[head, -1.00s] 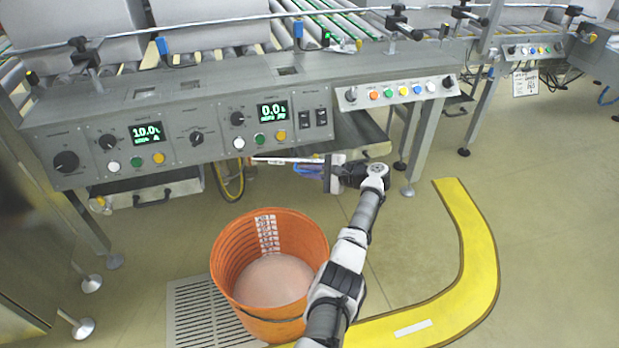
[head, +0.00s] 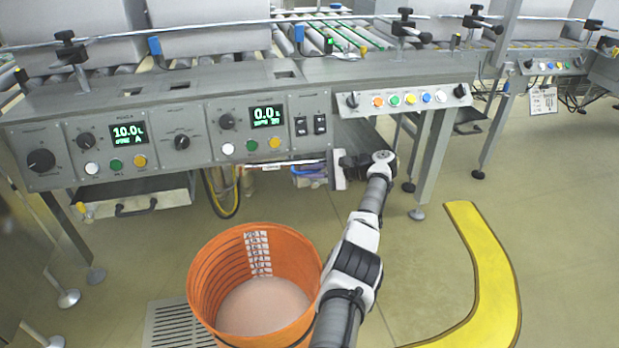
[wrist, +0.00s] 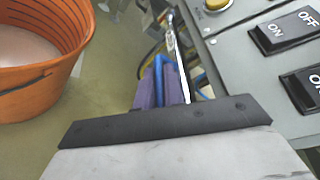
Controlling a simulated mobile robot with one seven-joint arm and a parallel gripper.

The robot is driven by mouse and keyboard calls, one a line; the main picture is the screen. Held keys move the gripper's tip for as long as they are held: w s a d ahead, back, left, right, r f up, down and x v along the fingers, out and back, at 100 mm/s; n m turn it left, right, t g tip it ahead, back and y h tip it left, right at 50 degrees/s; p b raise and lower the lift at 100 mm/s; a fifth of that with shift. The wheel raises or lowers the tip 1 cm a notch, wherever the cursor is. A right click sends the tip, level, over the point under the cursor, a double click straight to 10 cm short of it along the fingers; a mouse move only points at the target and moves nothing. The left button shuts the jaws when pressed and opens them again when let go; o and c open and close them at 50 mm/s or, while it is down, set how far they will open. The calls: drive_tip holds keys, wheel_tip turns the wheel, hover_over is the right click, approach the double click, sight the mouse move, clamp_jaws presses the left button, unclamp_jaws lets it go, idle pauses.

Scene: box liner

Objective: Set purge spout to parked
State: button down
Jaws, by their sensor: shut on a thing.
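The purge spout appears to be the slim pale metal tube (head: 283,163) lying nearly level under the front edge of the grey console. In the wrist view a shiny metal length of it (wrist: 178,45) runs away from me beside the console. My gripper (head: 308,171) is below the console, right of the bucket. In the wrist view its purple fingers (wrist: 160,90) are shut on a blue piece (wrist: 159,70), which looks like the spout's handle. The join between handle and tube is mostly hidden.
An orange bucket (head: 205,272) with pale contents stands on the floor below and left of my gripper, by a floor grate (head: 172,325). The console (head: 190,115) with knobs and switches (wrist: 285,33) is close above. Yellow floor marking (head: 490,265) curves at right; floor there is clear.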

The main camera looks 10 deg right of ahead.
drive_tip(key=shift+f, duration=0.2)
idle(0.4)
drive_tip(key=c, duration=1.5)
unclamp_jaws()
drive_tip(key=shift+r, duration=0.1)
drive_tip(key=shift+d+r, duration=0.1)
drive_tip(key=shift+d, duration=0.05)
